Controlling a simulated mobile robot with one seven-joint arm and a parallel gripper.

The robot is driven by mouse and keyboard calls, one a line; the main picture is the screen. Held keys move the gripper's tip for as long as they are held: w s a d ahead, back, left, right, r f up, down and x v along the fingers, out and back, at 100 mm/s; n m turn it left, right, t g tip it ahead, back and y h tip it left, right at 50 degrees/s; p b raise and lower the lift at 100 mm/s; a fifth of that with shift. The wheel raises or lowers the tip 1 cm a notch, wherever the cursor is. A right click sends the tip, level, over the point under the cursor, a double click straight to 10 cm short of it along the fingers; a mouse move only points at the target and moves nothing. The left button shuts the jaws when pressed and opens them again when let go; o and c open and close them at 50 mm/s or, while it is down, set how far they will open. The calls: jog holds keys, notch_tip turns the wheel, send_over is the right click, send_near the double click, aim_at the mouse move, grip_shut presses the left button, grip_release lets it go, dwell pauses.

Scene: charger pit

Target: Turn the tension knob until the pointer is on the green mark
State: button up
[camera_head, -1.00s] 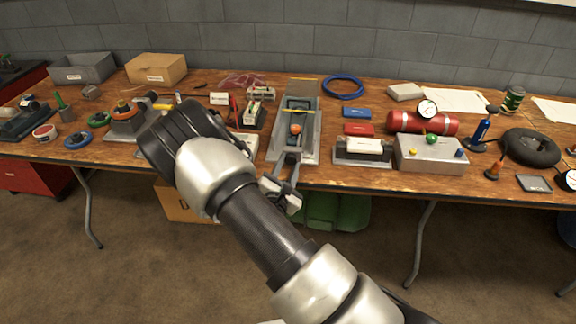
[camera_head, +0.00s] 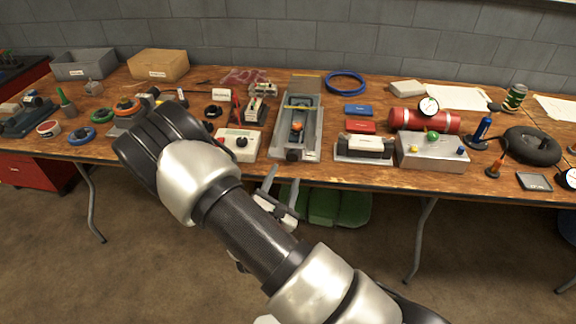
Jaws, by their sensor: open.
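A long grey fixture (camera_head: 311,139) stands on the bench, with an orange ball (camera_head: 297,126) in its channel and a yellow strip (camera_head: 299,107) across it. A dark knob (camera_head: 293,155) sits at its front end; this looks like the tension knob, though I cannot read a label. The pointer and green mark are too small to make out. My gripper (camera_head: 281,182) is open and empty, in front of the bench edge, below and apart from the knob. Its fingers point up toward the fixture.
A white box with a black knob (camera_head: 241,142) is left of the fixture. A grey stand with a white block (camera_head: 364,142) and a metal box with coloured buttons (camera_head: 432,151) are to the right. My arm hides part of the left bench.

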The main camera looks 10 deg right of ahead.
jog(key=v, duration=0.9)
jog(key=shift+s+p, duration=0.3)
jog(key=shift+p, duration=0.05)
jog(key=shift+a, duration=0.15)
dwell(1.2)
